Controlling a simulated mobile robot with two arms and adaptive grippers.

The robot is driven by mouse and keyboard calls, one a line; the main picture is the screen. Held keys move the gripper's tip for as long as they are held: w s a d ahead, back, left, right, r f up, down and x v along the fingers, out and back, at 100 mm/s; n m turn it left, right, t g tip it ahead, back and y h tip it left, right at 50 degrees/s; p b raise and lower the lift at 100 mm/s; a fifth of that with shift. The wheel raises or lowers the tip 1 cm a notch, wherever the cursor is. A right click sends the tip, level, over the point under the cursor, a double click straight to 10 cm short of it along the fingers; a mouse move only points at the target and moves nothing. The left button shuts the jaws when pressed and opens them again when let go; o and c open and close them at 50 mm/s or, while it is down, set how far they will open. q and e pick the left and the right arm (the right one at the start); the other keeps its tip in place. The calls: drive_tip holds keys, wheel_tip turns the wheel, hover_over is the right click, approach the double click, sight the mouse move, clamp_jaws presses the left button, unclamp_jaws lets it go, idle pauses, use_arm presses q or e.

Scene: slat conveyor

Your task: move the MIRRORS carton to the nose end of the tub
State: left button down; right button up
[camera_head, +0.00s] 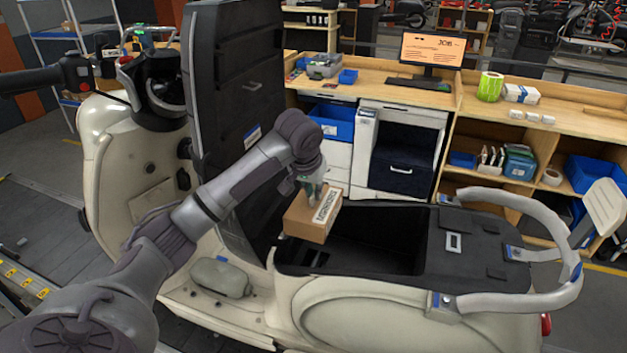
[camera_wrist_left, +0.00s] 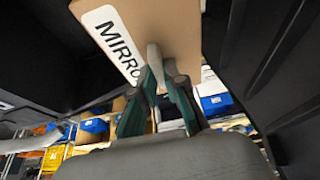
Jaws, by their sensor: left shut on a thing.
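The MIRRORS carton (camera_head: 310,215) is a brown box with a white label, held at the left end of the open black tub (camera_head: 416,215) under the scooter's raised seat. It is slightly tilted, and its lower part is near the tub's rim; I cannot tell whether it touches. My left gripper (camera_head: 313,192) is shut on the carton from above. The carton also shows in the left wrist view (camera_wrist_left: 180,22), with "MIRRO" readable and the left gripper's fingers (camera_wrist_left: 160,70) against it. My right gripper is not in view.
The raised black seat (camera_head: 235,90) stands upright just left of the carton. A curved grab rail (camera_head: 560,225) surrounds the tub's right end. A wooden workbench (camera_head: 470,100) with a monitor (camera_head: 433,50) and blue bins stands behind. The tub's dark middle looks empty.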

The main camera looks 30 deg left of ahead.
sight(312, 205)
use_arm(q)
wheel_tip(312, 205, down, 6)
drive_tip(key=shift+f, duration=0.1)
wheel_tip(312, 205, down, 9)
drive_tip(key=b, duration=0.3)
drive_tip(key=shift+f, duration=0.15)
idle(0.5)
idle(0.7)
drive_tip(key=shift+p, duration=0.55)
drive_tip(key=shift+f, duration=0.3)
drive_tip(key=shift+f, duration=0.25)
idle(0.4)
